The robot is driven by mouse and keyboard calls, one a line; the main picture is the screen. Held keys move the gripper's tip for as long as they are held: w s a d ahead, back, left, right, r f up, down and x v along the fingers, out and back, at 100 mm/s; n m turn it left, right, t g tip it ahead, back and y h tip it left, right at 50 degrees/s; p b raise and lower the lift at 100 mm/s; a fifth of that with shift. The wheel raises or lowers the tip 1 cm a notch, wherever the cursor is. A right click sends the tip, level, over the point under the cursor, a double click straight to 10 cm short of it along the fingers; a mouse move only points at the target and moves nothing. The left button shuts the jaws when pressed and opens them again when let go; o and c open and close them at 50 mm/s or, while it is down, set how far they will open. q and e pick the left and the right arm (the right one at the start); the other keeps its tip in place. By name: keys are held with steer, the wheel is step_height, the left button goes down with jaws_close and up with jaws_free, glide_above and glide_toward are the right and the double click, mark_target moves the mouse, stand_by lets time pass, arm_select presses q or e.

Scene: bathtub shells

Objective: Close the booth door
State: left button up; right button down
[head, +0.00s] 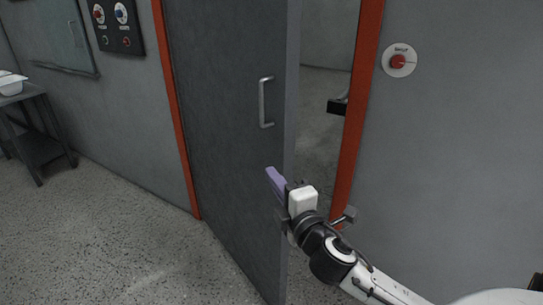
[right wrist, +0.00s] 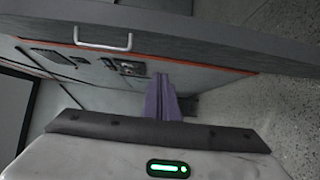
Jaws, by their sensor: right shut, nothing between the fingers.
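The grey booth door (head: 225,110) stands ajar, swung out toward me. A gap shows between its free edge and the right side of the orange frame (head: 357,115). A metal handle (head: 265,102) is on the door's outer face; it also shows in the right wrist view (right wrist: 103,42). My right gripper (head: 273,180) is shut and empty, with its purple fingers in front of the door's outer face near the free edge, below the handle. Its fingers (right wrist: 162,98) show in the right wrist view, apart from the handle. I cannot tell whether they touch the door. My left gripper is not in view.
A metal catch (head: 345,216) sits low by the right frame post. A red button (head: 398,62) is on the right wall. A control panel (head: 117,24) hangs left of the door. A table (head: 36,130) stands far left. The speckled floor (head: 120,225) before the door is clear.

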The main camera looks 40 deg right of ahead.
mark_target(272, 153)
steer(key=w+d, duration=0.2)
steer(key=w, duration=0.1)
steer(key=w+d, duration=0.2)
steer(key=w, duration=0.1)
steer(key=w+d, duration=0.1)
steer(key=w, duration=0.2)
steer(key=shift+w+d+p, duration=0.15)
steer(key=shift+d+p, duration=0.15)
steer(key=shift+d, duration=0.1)
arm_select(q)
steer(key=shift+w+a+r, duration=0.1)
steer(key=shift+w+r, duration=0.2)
arm_select(e)
steer(key=shift+d+f, duration=0.1)
steer(key=shift+d, duration=0.15)
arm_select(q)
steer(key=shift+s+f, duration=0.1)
arm_select(e)
steer(key=shift+d, duration=0.1)
